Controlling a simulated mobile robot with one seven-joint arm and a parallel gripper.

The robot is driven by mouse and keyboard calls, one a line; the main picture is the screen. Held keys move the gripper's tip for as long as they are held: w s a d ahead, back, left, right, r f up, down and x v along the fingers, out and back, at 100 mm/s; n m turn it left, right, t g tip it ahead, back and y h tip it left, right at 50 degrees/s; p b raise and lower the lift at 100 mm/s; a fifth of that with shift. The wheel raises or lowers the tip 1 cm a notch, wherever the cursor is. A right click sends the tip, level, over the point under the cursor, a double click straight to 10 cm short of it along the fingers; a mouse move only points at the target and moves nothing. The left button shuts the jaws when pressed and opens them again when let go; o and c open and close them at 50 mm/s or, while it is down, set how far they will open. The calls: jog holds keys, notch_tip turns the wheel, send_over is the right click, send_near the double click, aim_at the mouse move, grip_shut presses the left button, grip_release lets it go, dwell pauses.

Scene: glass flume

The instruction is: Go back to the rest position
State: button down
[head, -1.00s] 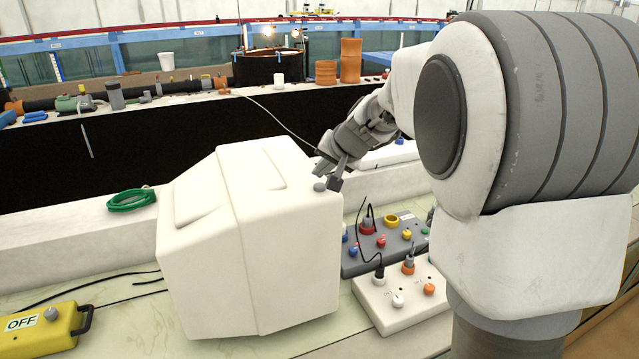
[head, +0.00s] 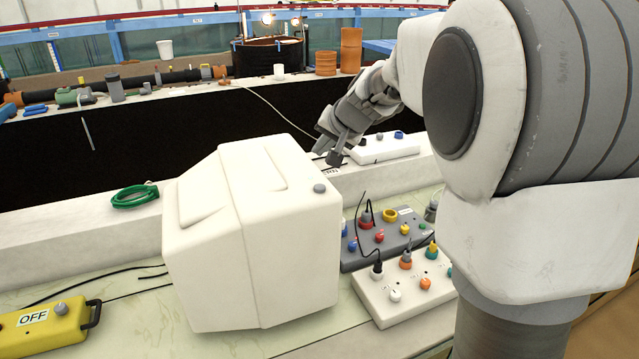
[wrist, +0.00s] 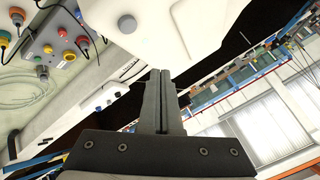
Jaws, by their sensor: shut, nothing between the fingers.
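My gripper (head: 333,152) is shut and empty. In the head view it hangs in the air near the upper right of a large white rounded housing (head: 205,265).
Grey (head: 362,256) and white (head: 375,312) control boxes with plugs stand right of the housing. A yellow box (head: 30,342) marked OFF is at lower left. A green coil (head: 133,196) lies on the ledge. Another white box (head: 385,147) stands behind.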

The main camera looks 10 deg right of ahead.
jog(key=shift+s, duration=0.1)
jog(key=s+f+n+g+h, duration=0.2)
jog(key=s+n, duration=0.3)
jog(key=s, duration=3)
jog(key=shift+f+n+g+h, duration=0.3)
jog(key=shift+f+g, duration=0.3)
jog(key=shift+f, duration=0.1)
